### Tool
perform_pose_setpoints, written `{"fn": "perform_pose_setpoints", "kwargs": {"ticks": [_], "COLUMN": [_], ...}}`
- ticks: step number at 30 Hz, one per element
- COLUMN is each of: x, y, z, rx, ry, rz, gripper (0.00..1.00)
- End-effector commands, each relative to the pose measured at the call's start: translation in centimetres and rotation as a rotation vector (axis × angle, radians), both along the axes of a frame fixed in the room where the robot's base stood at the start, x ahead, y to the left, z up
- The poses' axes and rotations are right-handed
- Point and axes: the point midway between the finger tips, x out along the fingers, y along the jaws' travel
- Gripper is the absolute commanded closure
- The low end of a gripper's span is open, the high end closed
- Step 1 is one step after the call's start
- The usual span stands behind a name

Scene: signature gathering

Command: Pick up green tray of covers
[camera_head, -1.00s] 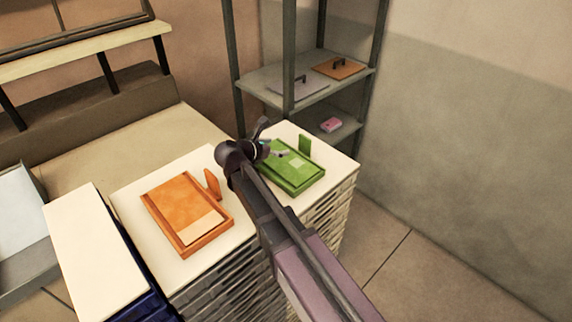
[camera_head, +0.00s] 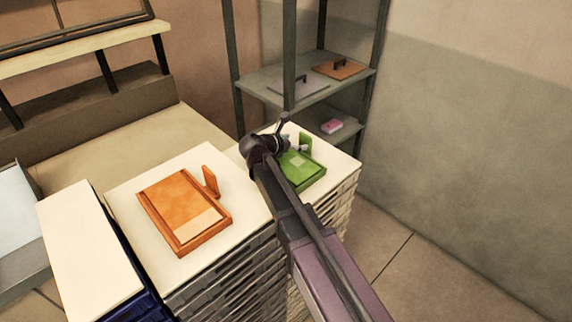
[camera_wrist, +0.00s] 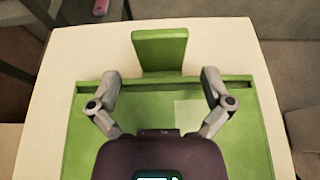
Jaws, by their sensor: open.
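The green tray (camera_head: 306,170) lies on a white-topped stack in the head view, partly hidden behind my arm. It has an upright green tab (camera_head: 306,142) at its far edge and a pale patch inside. In the wrist view the green tray (camera_wrist: 247,140) fills the lower middle, and its tab (camera_wrist: 160,50) stands beyond the far rim. My gripper (camera_wrist: 160,82) is open, its two fingers spread on either side of the tab and nothing between them. In the head view my gripper (camera_head: 297,146) is over the tray's far left part. I cannot tell whether the fingers touch the tray.
An orange tray (camera_head: 165,205) with its own tab lies on the white top to the left. A metal shelf (camera_head: 300,92) with flat handled plates and a pink item (camera_head: 332,126) stands behind. A wall is on the right.

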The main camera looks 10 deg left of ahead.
Motion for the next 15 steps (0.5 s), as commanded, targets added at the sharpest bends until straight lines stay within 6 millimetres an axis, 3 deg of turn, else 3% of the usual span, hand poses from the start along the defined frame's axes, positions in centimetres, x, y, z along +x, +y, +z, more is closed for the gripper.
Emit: {"fn": "perform_pose_setpoints", "kwargs": {"ticks": [8, 15], "x": [0.1, 1.7], "y": [-0.1, -1.3], "z": [0.0, -0.6], "rx": [0.0, 0.001], "ry": [0.0, 0.0], "rz": [0.0, -0.004], "gripper": [0.0, 0.0]}}
